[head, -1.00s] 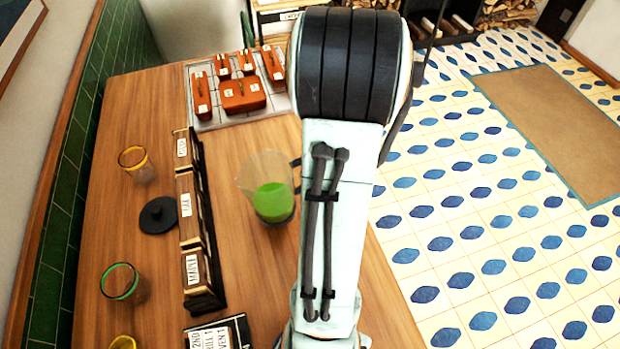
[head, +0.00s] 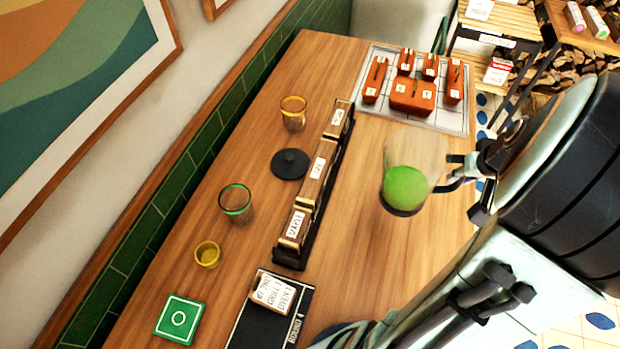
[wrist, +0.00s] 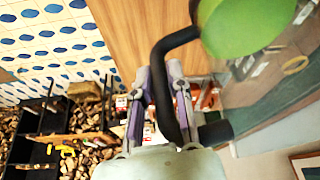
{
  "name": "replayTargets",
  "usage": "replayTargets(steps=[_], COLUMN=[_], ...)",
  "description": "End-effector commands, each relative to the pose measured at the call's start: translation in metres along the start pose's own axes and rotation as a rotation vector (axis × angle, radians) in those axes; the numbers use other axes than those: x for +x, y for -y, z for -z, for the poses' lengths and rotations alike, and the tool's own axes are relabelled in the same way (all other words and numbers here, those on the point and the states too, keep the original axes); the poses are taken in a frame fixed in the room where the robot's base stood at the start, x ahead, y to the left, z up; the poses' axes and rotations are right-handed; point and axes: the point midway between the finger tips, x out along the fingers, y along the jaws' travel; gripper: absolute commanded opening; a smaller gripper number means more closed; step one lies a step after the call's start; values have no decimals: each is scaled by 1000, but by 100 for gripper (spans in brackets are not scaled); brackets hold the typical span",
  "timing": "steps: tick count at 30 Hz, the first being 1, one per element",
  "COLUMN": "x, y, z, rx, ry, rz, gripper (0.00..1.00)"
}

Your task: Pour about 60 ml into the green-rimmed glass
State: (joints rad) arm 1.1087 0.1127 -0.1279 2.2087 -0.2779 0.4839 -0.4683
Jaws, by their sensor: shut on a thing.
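The clear jug (head: 425,150) holds bright green liquid and has a black base and dark handle. My gripper (head: 478,185) is shut on the handle at the jug's right side. In the wrist view the fingers (wrist: 160,100) close around the black handle (wrist: 168,65), with the green liquid (wrist: 245,22) at the top right. The jug looks nearly upright; its height over the table is hard to tell. The green-rimmed glass (head: 235,205) stands on the table to the left, beyond the rack, and looks empty. The jug is apart from it.
A black rack with labelled wooden blocks (head: 318,170) stands between jug and glass. Near the glass are a black lid (head: 290,164), a yellow-rimmed glass (head: 293,115), a small yellow cup (head: 207,254) and a green square (head: 180,319). A tray (head: 455,118) holds several orange boxes.

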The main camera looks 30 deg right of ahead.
Motion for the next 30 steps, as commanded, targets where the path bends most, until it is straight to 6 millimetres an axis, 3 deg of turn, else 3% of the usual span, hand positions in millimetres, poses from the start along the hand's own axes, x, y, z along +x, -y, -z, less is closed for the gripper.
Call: replayTargets(steps=[11,17,23,30], x=[11,23,42,61], y=[21,51,106,195], z=[42,79,126,168], rx=[-128,-255,-444,-683], ry=[5,8,14,18], rz=[52,106,190,299], gripper=[0,0,0,0])
